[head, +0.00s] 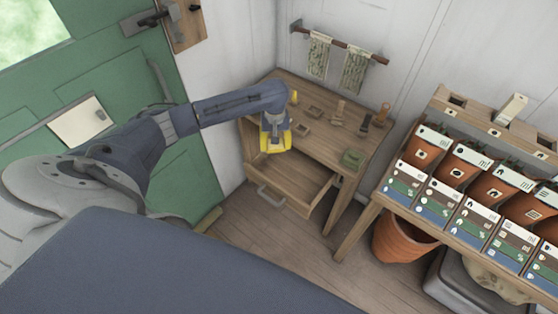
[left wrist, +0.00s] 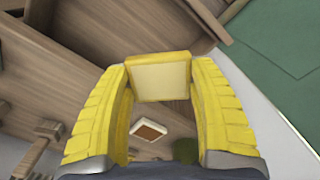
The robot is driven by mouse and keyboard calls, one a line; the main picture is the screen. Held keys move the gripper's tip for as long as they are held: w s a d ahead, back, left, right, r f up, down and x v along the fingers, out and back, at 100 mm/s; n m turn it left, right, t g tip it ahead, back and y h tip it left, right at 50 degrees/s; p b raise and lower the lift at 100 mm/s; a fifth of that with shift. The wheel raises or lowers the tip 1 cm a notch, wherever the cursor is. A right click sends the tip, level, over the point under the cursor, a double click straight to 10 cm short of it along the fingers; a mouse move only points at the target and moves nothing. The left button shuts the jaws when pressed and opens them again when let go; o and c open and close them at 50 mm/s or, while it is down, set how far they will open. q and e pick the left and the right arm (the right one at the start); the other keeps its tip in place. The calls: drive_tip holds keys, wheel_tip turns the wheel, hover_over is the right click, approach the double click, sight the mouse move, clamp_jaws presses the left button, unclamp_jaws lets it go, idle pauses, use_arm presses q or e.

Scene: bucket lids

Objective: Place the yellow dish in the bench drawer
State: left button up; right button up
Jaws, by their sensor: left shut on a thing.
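My left gripper (head: 275,146) has yellow fingers and hangs over the left front edge of the wooden bench, near the open drawer. In the left wrist view the gripper (left wrist: 160,85) is shut on the yellow dish (left wrist: 158,78), a small square dish with a yellow rim and a pale inside, held between the fingertips. In the head view the dish is hard to tell from the yellow fingers. The bench drawer (head: 291,204) is pulled out below and slightly right of the gripper, with a grey handle on its front. Its visible inside looks empty. My right gripper is out of view.
A green door (head: 185,165) stands left. A rack of seed packets and pots (head: 455,185) stands right, with a terracotta pot (head: 400,243) under it.

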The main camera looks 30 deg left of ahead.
sight(276, 171)
use_arm(q)
wheel_tip(276, 171, down, 16)
drive_tip(key=shift+f, duration=0.1)
idle(0.5)
drive_tip(key=o, duration=1.2)
drive_tip(key=shift+f, duration=0.1)
wheel_tip(276, 171, up, 12)
idle(0.4)
